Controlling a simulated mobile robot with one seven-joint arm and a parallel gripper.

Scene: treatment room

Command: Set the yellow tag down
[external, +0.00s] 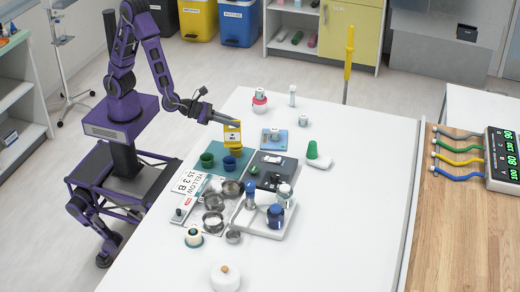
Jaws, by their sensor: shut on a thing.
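The yellow tag (232,138) is a small upright yellow card with a pale patch and dark marks. My gripper (235,123) is shut on its top edge. The tag hangs over the back part of the white table (345,225), above a green mat (214,153). A yellow cup (236,152) shows just below the tag; I cannot tell whether they touch. The fingertips are small and partly merge with the tag's top.
A green cup (207,160) and a blue cup (229,164) stand on the mat. Several metal bowls (213,221), a white label plate (185,185) and a tray with bottles (265,226) crowd the front. The table's right side is clear.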

